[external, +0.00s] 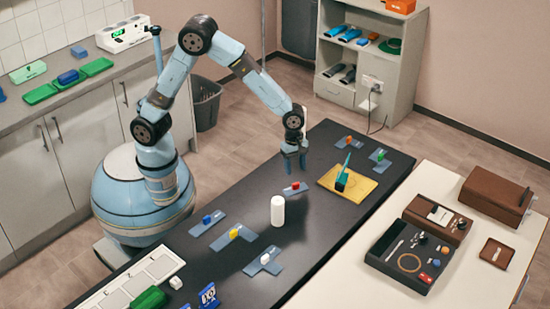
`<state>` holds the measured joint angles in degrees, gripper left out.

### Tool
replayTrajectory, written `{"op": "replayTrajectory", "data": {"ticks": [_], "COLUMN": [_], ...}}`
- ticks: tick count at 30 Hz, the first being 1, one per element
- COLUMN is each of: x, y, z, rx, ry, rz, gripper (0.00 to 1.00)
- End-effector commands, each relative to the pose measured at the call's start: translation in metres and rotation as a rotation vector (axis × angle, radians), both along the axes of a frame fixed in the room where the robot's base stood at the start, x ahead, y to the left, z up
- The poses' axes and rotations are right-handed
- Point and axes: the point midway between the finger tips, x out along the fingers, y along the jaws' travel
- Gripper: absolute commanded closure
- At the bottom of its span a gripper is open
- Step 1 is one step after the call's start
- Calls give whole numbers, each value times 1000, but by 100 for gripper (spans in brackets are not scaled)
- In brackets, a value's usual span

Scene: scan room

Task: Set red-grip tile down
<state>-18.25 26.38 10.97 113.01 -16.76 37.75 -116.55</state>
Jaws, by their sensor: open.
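The red-grip tile (290,192) is a flat blue-grey piece with a small red grip on top. It lies on the black table (322,222), near the table's middle and just behind a white cylinder. My gripper (295,166) points down just above the red grip. It is open, with a small gap showing between its fingertips and the grip. Nothing seems held in it.
The white cylinder (277,211) stands upright close in front. Tiles with blue, yellow and white grips lie to the left. Tiles with orange and green grips lie at the far end, near a yellow board (361,187) holding a teal object.

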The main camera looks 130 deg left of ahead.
Motion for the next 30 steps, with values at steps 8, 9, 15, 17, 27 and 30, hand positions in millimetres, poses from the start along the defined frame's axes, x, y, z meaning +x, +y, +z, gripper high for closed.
{"op": "replayTrajectory", "data": {"ticks": [8,9,15,17,27,30], "x": [-4,-4,-5,-5,-29,-45], "y": [1,1,2,1,-54,-78], "z": [37,40,45,45,112,138], "rx": [0,0,0,0,53,86], "ry": [-1,-1,0,-1,-81,-115], "rz": [0,0,0,-4,-403,-591], "gripper": [43,43,43,43,43,43]}}
